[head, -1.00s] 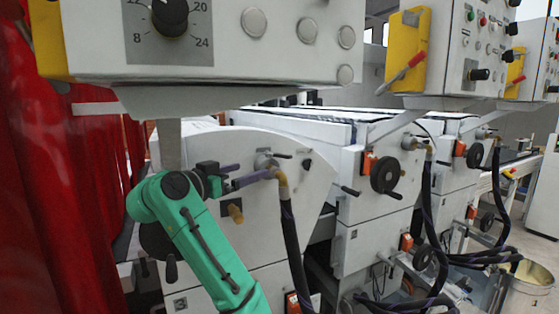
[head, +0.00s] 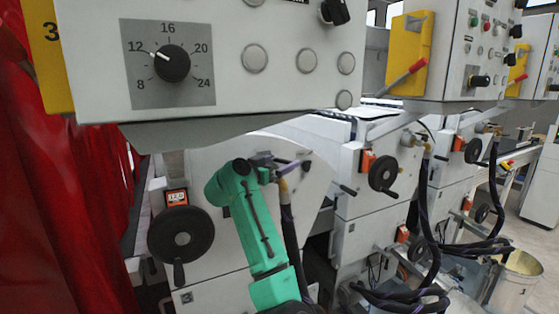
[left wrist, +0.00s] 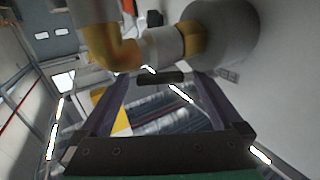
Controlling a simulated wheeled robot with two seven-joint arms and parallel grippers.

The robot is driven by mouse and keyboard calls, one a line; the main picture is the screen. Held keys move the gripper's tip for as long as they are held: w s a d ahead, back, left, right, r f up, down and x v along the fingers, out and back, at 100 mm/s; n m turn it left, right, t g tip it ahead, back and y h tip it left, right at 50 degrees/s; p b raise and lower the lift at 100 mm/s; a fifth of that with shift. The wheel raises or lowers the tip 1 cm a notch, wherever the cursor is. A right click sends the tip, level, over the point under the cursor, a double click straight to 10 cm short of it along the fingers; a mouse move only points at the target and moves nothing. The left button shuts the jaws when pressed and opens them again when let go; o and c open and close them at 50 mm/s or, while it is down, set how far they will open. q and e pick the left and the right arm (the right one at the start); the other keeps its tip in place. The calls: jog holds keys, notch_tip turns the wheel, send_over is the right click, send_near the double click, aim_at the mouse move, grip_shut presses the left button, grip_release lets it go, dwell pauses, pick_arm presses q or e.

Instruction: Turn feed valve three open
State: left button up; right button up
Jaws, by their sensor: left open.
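My left gripper (head: 284,164), on the green arm, is open at the feed valve on the nearest unit, under the panel with a yellow end marked 3. The valve's brass hose elbow (head: 282,186) shows just below the fingers. In the left wrist view the two dark purple fingers (left wrist: 162,82) stand apart. A short dark bar (left wrist: 160,77), apparently the valve lever, lies crosswise between their tips; I cannot tell whether they touch it. Above it are the brass elbow (left wrist: 125,52) and a grey fitting (left wrist: 165,45). The fingers partly hide the valve in the head view. My right gripper is not in view.
The control panel (head: 240,90) with a dial overhangs the arm. A black handwheel (head: 181,240) is left of the arm. A black hose (head: 292,235) hangs from the valve. Red curtains (head: 90,200) stand at left; more coater units (head: 375,215) stand to the right.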

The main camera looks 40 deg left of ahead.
pick_arm(q)
grip_shut()
jog(key=m+h+b, duration=0.1)
jog(key=b, duration=0.1)
jog(key=s+h+b, duration=0.1)
jog(key=b, duration=0.2)
jog(key=shift+a+f+m+h, duration=0.35)
jog(key=shift+f+m+h, duration=0.05)
jog(key=shift+s+r+m+h+b, duration=0.25)
jog(key=shift+m+h+b, duration=0.2)
jog(key=shift+h, duration=0.25)
jog(key=shift+s+a+r+m+g+h, duration=0.1)
jog(key=shift+s+m+g+h, duration=0.1)
jog(key=shift+m+h, duration=0.3)
jog(key=shift+s+a+m+g+h, duration=0.1)
jog(key=shift+m+g+h, duration=0.15)
jog(key=shift+h, duration=0.45)
jog(key=shift+d, duration=0.1)
grip_release()
